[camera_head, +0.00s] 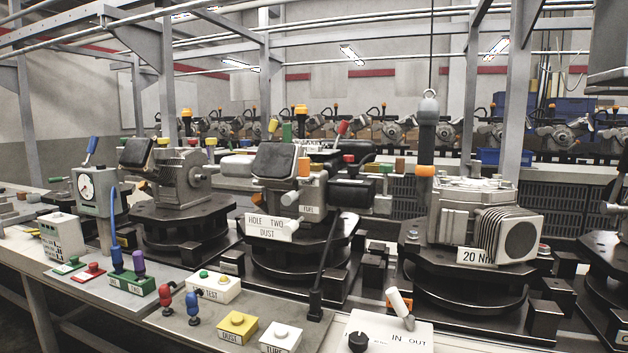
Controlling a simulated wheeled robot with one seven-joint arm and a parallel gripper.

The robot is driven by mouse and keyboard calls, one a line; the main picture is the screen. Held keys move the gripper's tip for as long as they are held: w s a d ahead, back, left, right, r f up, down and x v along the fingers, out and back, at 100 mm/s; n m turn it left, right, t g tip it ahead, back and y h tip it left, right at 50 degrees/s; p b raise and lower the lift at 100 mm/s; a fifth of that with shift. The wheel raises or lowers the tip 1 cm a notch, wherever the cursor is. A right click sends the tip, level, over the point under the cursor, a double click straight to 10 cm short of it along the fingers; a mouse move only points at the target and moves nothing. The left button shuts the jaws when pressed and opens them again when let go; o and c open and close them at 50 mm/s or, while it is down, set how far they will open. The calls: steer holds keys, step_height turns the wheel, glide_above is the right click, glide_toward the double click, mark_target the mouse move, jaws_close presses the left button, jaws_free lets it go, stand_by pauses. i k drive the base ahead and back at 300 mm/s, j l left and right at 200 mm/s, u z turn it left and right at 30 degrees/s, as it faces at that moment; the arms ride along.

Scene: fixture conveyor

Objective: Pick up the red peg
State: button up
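A small red peg (165,299) with a rounded, knob-like shape stands on the front bench, left of the middle of the head view. A similar blue peg (193,308) stands just to its right, slightly nearer. A green block (133,281) behind and left of the red peg holds a taller blue peg (117,261) and a purple peg (139,262). My gripper does not show in this view, so I cannot see where it is relative to the red peg.
A white TEST button box (214,290) is behind the pegs. A yellow button box (237,327) and a white one (281,338) stand to their right. Dark fixtures (296,228) line the conveyor behind. Bare bench shows left of the red peg.

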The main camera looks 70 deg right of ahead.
mark_target(166, 300)
steer(key=i+l+z, duration=0.35)
steer(key=i+z, duration=0.35)
steer(key=i, duration=0.2)
steer(key=i+z, duration=0.4)
steer(key=i+l, duration=0.05)
steer(key=i, duration=0.05)
